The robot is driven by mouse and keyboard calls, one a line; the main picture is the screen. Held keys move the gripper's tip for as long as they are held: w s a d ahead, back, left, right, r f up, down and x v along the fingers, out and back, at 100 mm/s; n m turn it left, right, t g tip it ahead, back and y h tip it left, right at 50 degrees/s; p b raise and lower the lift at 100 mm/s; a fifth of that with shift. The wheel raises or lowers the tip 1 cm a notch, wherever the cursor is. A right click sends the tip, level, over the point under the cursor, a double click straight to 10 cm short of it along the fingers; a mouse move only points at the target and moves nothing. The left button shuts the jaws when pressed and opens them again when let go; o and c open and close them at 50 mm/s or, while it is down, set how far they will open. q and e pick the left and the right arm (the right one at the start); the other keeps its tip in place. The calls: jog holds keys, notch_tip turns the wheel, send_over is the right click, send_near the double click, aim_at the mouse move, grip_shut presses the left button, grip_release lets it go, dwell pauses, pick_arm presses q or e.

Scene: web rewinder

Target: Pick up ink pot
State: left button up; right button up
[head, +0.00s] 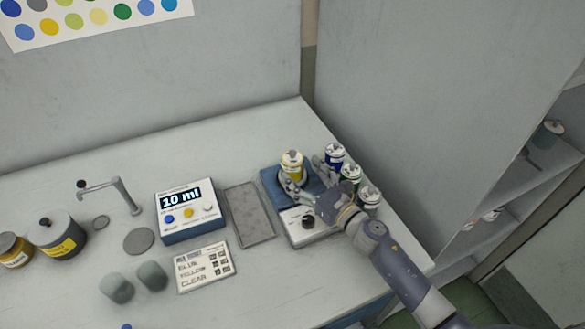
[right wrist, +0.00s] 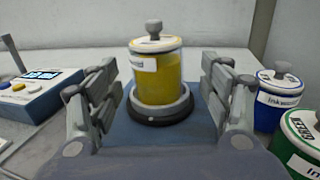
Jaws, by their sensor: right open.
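A yellow ink pot (head: 292,166) with a white lid and grey knob stands upright on a round dark holder on a blue device (head: 270,183). In the right wrist view the yellow pot (right wrist: 158,75) stands between the fingers of my right gripper (right wrist: 160,95), with a gap on each side. In the head view my right gripper (head: 310,177) reaches in from the lower right, its fingers spread around the pot. A blue ink pot (right wrist: 278,98) and a green ink pot (right wrist: 300,140) stand to its right. A white-labelled pot (head: 369,198) stands nearer. My left gripper is out of view.
A display box (head: 190,212) reading 10 ml stands to the left, with a grey tray (head: 249,215) between it and the blue device. A recipe card (head: 205,267), two grey-green cups (head: 152,276) and a large grey jar (head: 58,234) are further left. A grey wall closes the right side.

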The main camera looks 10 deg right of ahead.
aim_at(300, 172)
jog(key=x, duration=0.3)
jog(key=shift+w+a+p, duration=0.25)
jog(key=shift+p, duration=0.15)
jog(key=shift+w+a, duration=0.2)
jog(key=shift+w, duration=0.25)
jog(key=shift+c, duration=0.4)
jog(key=c, duration=1.3)
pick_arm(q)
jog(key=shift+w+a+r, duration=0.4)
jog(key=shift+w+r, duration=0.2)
